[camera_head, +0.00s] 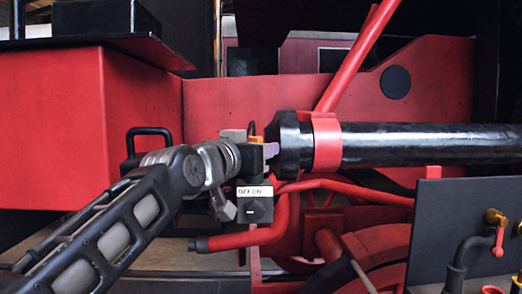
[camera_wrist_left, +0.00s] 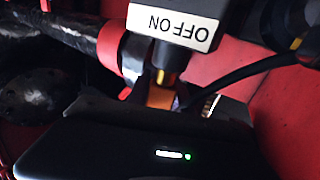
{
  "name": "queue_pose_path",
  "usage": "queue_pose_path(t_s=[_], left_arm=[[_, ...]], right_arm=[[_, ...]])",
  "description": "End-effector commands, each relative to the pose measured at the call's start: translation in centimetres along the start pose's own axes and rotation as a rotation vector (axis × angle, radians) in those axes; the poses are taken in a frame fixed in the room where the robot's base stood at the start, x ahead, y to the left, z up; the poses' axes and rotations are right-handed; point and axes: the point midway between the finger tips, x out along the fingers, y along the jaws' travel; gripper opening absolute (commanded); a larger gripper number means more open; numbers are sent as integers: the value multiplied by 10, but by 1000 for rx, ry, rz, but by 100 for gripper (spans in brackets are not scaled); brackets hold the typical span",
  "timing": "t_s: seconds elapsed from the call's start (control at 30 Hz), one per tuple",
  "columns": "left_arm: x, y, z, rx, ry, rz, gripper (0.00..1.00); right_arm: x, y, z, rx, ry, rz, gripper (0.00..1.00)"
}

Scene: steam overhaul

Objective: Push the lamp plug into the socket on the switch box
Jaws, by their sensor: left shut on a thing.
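The black switch box (camera_head: 256,208) with a white OFF ON label is just below my left gripper (camera_head: 252,152) in the head view. In the left wrist view the switch box (camera_wrist_left: 178,30) appears upside down at the top. My left gripper is shut on the lamp plug, whose orange body (camera_wrist_left: 160,96) shows between the gripper and the box. A gold-coloured part lies between plug and box. I cannot tell whether the plug is in the socket; the socket opening is hidden.
A black cable (camera_wrist_left: 252,72) runs off to the right in the wrist view. A thick black cylinder (camera_head: 430,146) with a red collar lies close right of the gripper. Red pipes (camera_head: 340,187) pass near the box. A dark panel with brass valves (camera_head: 497,217) stands at right.

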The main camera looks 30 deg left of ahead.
Motion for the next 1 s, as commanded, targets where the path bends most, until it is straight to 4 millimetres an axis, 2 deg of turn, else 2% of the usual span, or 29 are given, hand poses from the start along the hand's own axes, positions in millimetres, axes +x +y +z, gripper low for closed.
queue_pose_path(t_s=[1.0], left_arm=[[0, 0, 17, 0, 0, 0, 0]], right_arm=[[18, 7, 0, 0, 0, 0, 36]])
